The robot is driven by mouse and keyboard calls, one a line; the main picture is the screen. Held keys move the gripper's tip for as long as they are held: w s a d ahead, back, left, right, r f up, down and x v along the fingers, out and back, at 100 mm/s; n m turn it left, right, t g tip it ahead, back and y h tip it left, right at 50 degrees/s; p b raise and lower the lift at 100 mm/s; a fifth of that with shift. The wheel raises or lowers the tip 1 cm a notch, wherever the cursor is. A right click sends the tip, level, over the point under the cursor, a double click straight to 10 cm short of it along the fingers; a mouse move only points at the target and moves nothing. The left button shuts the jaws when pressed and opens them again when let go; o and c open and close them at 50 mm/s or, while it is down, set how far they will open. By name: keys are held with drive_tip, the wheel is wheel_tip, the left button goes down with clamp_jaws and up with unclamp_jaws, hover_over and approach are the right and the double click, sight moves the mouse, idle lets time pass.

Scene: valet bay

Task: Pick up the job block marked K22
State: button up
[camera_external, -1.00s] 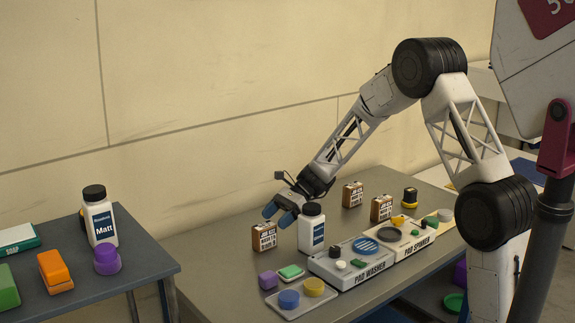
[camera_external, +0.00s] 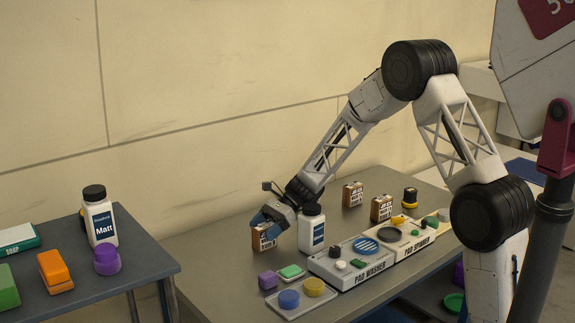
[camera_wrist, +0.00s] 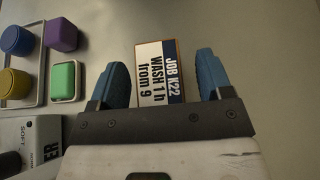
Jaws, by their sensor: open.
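The job block marked K22 (camera_wrist: 160,75) lies between my gripper's two blue fingers in the wrist view, its label reading "JOB K22 WASH 1 h from 9". It has a wooden brown edge and a white and dark label. In the external view the block (camera_external: 260,242) stands on the grey table, partly hidden by my gripper (camera_external: 269,226). In the wrist view my gripper (camera_wrist: 165,82) is open, with a finger on each side of the block and a gap visible on both sides.
A white bottle (camera_external: 311,232) stands close right of my gripper. Two similar blocks (camera_external: 352,194) (camera_external: 381,208) stand farther back. The pad washer (camera_external: 352,268) and a tray (camera_external: 297,311) with colored pieces are in front. A second table (camera_external: 140,275) is at left.

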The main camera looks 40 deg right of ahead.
sight(264, 226)
drive_tip(key=shift+c, duration=0.2)
drive_tip(key=c, duration=1)
drive_tip(key=shift+c, duration=0.2)
wheel_tip(264, 226, up, 18)
idle(0.7)
